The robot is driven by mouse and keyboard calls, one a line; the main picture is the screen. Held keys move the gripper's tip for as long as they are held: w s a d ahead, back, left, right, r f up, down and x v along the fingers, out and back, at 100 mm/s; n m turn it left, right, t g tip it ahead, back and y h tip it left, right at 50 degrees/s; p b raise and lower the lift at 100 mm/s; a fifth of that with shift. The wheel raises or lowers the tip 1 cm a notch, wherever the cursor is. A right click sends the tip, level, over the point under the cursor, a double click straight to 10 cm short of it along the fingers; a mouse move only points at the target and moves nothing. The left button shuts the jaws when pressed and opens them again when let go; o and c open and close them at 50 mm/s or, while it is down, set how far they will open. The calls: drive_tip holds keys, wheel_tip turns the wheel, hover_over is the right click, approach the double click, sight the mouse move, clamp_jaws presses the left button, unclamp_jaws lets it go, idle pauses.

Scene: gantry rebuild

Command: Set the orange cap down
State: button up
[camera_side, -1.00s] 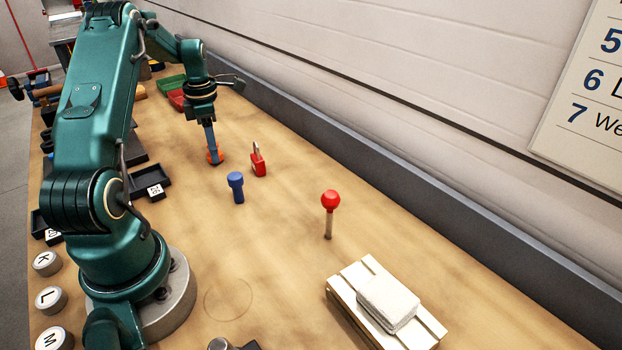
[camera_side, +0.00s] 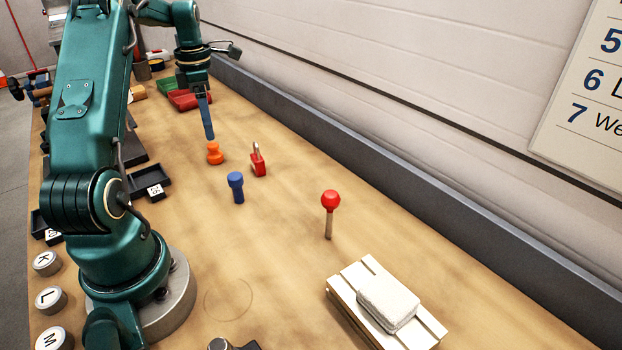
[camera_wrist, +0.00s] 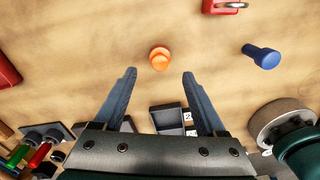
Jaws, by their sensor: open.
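The orange cap (camera_side: 215,153) stands on the wooden bench top, left of the red padlock and behind the blue peg. It also shows in the wrist view (camera_wrist: 159,58), beyond and between my fingertips, with nothing touching it. My gripper (camera_side: 208,136) is above the cap and apart from it. In the wrist view my gripper (camera_wrist: 159,72) has its two blue fingers spread wide with nothing between them.
A red padlock (camera_side: 258,160) and a blue peg (camera_side: 236,187) stand close to the cap. A red-topped stick (camera_side: 330,205) stands farther right. A pallet (camera_side: 345,298) carries a white block. Red and green bins (camera_side: 186,100) lie behind. Bare bench lies around the cap.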

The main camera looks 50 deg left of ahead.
sight(213, 144)
wheel_tip(213, 144, up, 5)
drive_tip(key=w+d+r+m+t+y, duration=0.1)
drive_tip(key=d+r+m, duration=0.2)
drive_tip(key=d+m, duration=0.45)
drive_tip(key=w+d+r+m+t, duration=0.1)
drive_tip(key=d+r+m, duration=0.2)
drive_tip(key=d+m, duration=0.45)
drive_tip(key=s+d+f+m+t, duration=0.1)
drive_tip(key=s+d+m, duration=0.4)
drive_tip(key=d+m, duration=0.3)
drive_tip(key=s+d+f+m+t+h, duration=0.1)
drive_tip(key=s+d+m, duration=0.3)
drive_tip(key=d+m, duration=0.4)
drive_tip(key=shift+s+f+m+t, duration=0.35)
drive_tip(key=shift+f+m+t, duration=0.35)
drive_tip(key=shift+t, duration=0.1)
